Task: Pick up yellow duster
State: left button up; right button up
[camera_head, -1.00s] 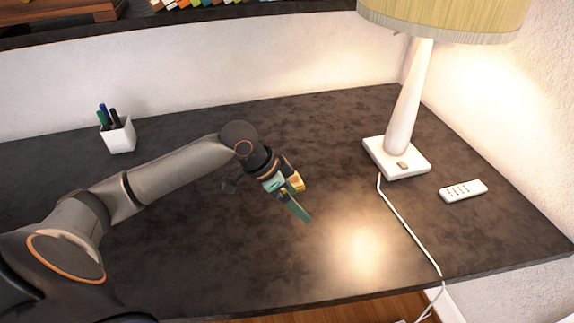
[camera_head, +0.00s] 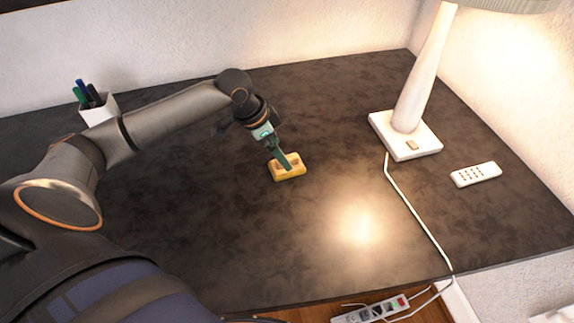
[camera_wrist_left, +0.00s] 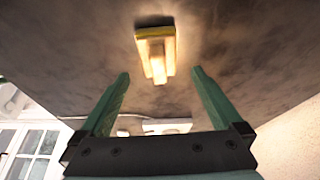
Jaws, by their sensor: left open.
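The yellow duster (camera_head: 288,171) lies on the dark desk near its middle, a small block with a raised grip. My left gripper (camera_head: 284,160) is at the duster in the head view, its green fingers hiding part of it. In the left wrist view the green fingers (camera_wrist_left: 158,84) are spread apart with nothing between them. The duster (camera_wrist_left: 155,48) shows there ahead of the fingertips, centred between them. It appears apart from the fingers. My right gripper is not in view.
A white lamp base (camera_head: 405,135) and a white remote (camera_head: 475,174) stand to the right, with a white cable (camera_head: 418,222) running to the front edge. A white pen cup (camera_head: 97,108) is at the back left. The front middle of the desk (camera_head: 240,240) is clear.

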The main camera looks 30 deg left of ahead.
aim_at(279, 173)
pick_arm(q)
jog(key=x, duration=0.5)
jog(key=shift+d+f, duration=0.15)
jog(key=shift+f, duration=0.2)
jog(key=shift+c, duration=0.2)
jog(key=c, duration=1.3)
jog(key=shift+r, duration=0.1)
